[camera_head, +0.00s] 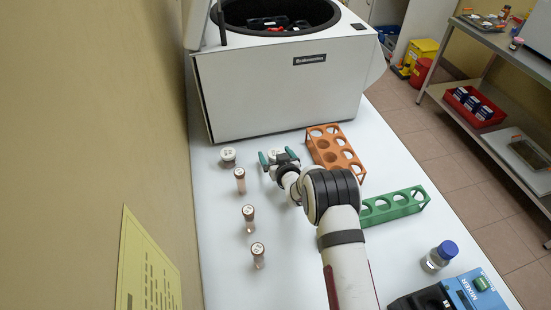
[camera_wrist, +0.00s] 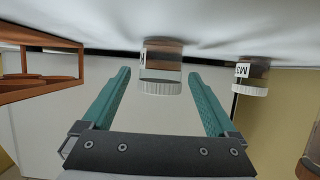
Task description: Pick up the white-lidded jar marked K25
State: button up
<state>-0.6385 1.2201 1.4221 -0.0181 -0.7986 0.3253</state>
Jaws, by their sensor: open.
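My gripper (camera_head: 278,157) is open, with one teal finger on either side of a white-lidded jar (camera_head: 279,151). In the wrist view, which is upside down, this jar (camera_wrist: 161,66) stands between the fingertips of my gripper (camera_wrist: 158,74), with a gap on both sides. Only the edge of its label shows, with part of a letter that may be a K. A second white-lidded jar (camera_head: 228,155) stands to the left on the table; in the wrist view it is at the right (camera_wrist: 250,75), its label seeming to start with M.
A white centrifuge (camera_head: 280,95) stands close behind the jars. An orange rack (camera_head: 352,158) is just right of my gripper, and a green rack (camera_head: 395,206) is nearer. Several capped tubes (camera_head: 249,218) stand at the left. A blue-capped bottle (camera_head: 438,257) and a mixer (camera_head: 465,293) are at the front right.

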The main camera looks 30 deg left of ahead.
jog(key=c, duration=1.5)
jog(key=shift+o, duration=0.2)
jog(key=shift+r, duration=0.1)
